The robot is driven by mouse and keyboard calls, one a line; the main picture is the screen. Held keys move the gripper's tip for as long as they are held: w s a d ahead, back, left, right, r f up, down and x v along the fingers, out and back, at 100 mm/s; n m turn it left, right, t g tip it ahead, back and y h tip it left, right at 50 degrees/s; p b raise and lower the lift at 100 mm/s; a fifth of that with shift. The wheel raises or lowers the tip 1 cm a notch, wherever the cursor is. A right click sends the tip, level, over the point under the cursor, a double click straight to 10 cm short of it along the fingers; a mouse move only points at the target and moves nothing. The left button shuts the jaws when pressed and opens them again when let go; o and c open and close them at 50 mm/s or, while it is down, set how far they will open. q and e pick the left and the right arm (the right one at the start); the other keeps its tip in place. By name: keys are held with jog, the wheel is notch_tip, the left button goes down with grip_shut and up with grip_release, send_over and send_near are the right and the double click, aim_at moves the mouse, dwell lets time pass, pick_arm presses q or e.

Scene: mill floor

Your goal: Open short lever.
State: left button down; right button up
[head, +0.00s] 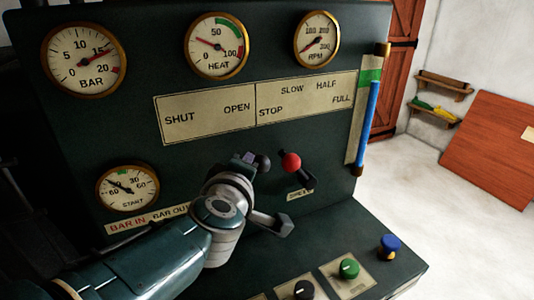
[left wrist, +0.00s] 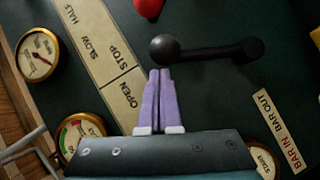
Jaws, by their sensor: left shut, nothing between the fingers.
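The short lever shows in the left wrist view as a black rod with a round black knob (left wrist: 164,48). The knob end points toward the label plate, near the OPEN–STOP boundary. In the head view its dark knob (head: 263,163) peeks out beside my left gripper (head: 247,158), and the rest is hidden behind my wrist. My left gripper's purple fingers (left wrist: 160,72) are shut and empty. Their tips are right beside the knob; I cannot tell whether they touch it. The label plate (head: 208,122) reads SHUT and OPEN. My right gripper is not in view.
A red-knobbed lever (head: 291,161) stands just right of the black knob. Round gauges surround the label plate. A blue sight tube (head: 368,122) runs up the panel's right edge. Green (head: 349,268), black (head: 304,290) and blue (head: 389,246) knobs sit on the lower ledge.

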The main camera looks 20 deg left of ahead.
pick_arm(q)
jog(key=shift+w+d+f, duration=0.2)
jog(key=shift+w+d, duration=0.05)
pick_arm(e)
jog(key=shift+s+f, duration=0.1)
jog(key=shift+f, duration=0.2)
pick_arm(q)
jog(key=shift+d+f, duration=0.1)
